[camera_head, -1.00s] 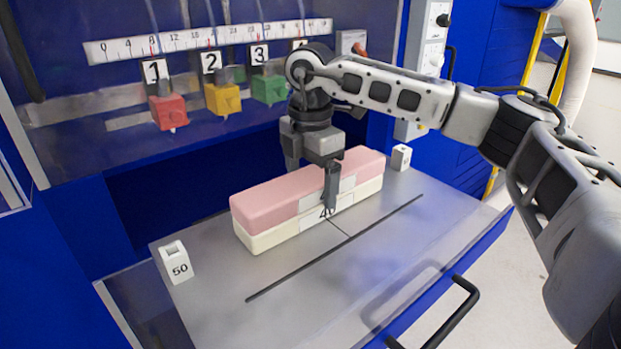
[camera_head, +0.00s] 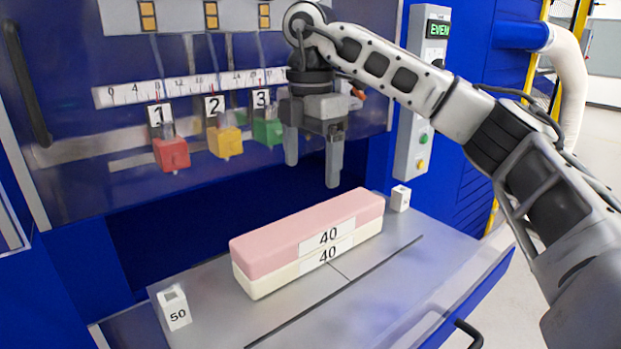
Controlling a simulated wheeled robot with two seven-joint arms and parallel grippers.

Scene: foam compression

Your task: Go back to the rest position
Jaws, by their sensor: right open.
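My right gripper (camera_head: 313,170) is open and empty, pointing down. It hangs above and apart from the foam blocks. A pink foam block (camera_head: 290,232) labelled 40 lies on top of a cream foam block (camera_head: 262,285), also labelled 40. Both lie on the grey metal tray (camera_head: 375,292). My right arm comes in from the right and partly covers the rear panel. My left gripper is not in view.
A white block marked 50 (camera_head: 174,308) stands at the tray's left, and a small white block (camera_head: 400,198) at its right. Red (camera_head: 171,154), yellow (camera_head: 225,143) and green (camera_head: 267,132) parts hang below a ruler (camera_head: 190,88). A black handle (camera_head: 468,332) is at the front.

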